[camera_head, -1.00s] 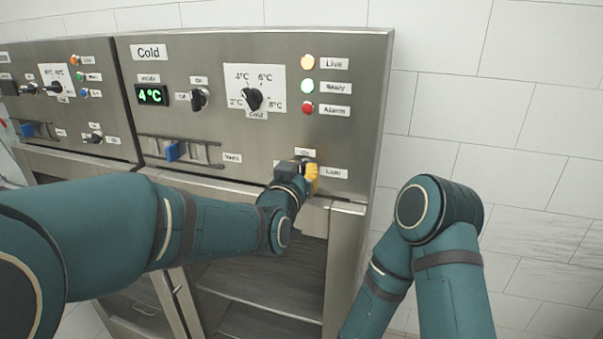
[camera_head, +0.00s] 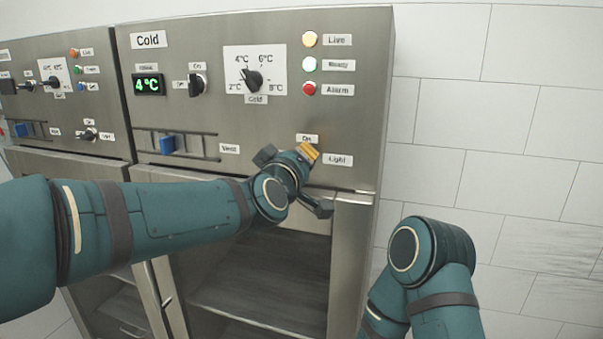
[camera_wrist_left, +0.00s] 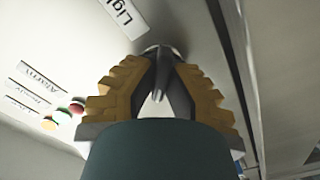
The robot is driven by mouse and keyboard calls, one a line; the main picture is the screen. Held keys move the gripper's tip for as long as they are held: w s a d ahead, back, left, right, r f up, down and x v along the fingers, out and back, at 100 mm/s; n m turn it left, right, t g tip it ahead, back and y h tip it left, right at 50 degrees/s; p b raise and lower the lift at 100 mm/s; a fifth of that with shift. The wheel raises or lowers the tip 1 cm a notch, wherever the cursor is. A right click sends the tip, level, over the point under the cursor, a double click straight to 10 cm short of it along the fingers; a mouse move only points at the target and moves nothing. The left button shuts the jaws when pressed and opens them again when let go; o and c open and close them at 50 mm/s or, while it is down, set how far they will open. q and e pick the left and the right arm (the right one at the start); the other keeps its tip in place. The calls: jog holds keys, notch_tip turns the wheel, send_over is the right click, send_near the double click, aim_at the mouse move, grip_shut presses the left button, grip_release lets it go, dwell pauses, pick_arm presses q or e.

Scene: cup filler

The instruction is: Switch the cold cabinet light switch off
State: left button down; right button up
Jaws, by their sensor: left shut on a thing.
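The cold cabinet (camera_head: 260,125) has a steel panel with a "Cold" label. Its light switch sits at the lower right of the panel, between the "On" label (camera_head: 307,139) and the "Light" label (camera_head: 338,160); my gripper hides it in the head view. My left gripper (camera_head: 309,152), with yellow pads, is shut on the light switch. In the left wrist view the dark switch handle (camera_wrist_left: 166,75) shows between the pads, next to the "Light" label (camera_wrist_left: 124,17). My right gripper is out of view; only part of its arm shows.
A second cabinet (camera_head: 60,110) stands at left. A tiled wall is at right.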

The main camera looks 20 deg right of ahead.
pick_arm(q)
jog(key=n+b, duration=0.2)
jog(key=n, duration=0.2)
jog(key=shift+a+f+n+b, duration=0.1)
jog(key=shift+n+b, duration=0.2)
jog(key=shift+b, duration=0.1)
jog(key=shift+n+b, duration=0.85)
jog(key=shift+n, duration=1.05)
jog(key=c, duration=1)
grip_release()
jog(key=shift+w, duration=0.1)
jog(key=v, duration=1.2)
